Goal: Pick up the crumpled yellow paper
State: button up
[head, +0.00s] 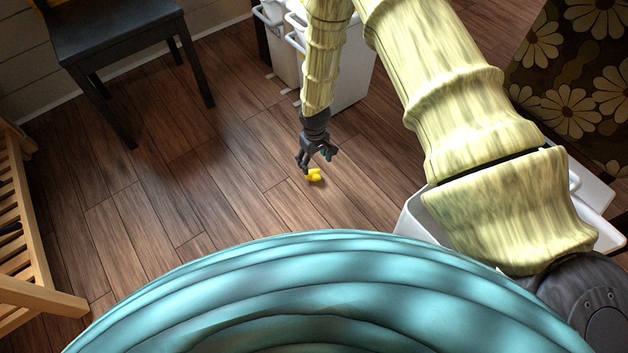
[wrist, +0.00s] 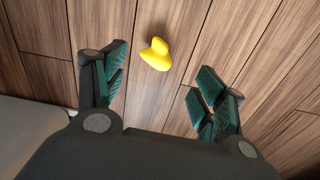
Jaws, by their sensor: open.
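The yellow thing (head: 314,175) is small and bright and lies on the wooden floor near the middle of the head view. In the wrist view it (wrist: 156,54) looks smooth and rounded with a raised bump, and I see no clear paper creases. My gripper (head: 319,162) is just above and beside it in the head view. In the wrist view my gripper (wrist: 160,85) has its two fingers wide apart with nothing between the pads. The yellow thing shows between the finger lines, a little beyond the tips. Whether a finger touches it I cannot tell.
A dark chair (head: 115,40) stands at the upper left and a wooden slatted frame (head: 25,240) at the left edge. White bins (head: 350,85) stand behind my gripper. A flower-patterned rug (head: 570,80) lies at the upper right. The plank floor (head: 190,180) left of the yellow thing is clear.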

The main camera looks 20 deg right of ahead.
aim_at(314, 172)
notch_tip(314, 172, down, 6)
jog(key=b, duration=0.2)
jog(key=shift+w+r+b, duration=0.1)
jog(key=shift+b, duration=0.2)
jog(key=f+b, duration=0.4)
jog(key=f, duration=0.1)
jog(key=shift+w+d, duration=0.1)
jog(key=shift+w, duration=0.1)
jog(key=c, duration=0.7)
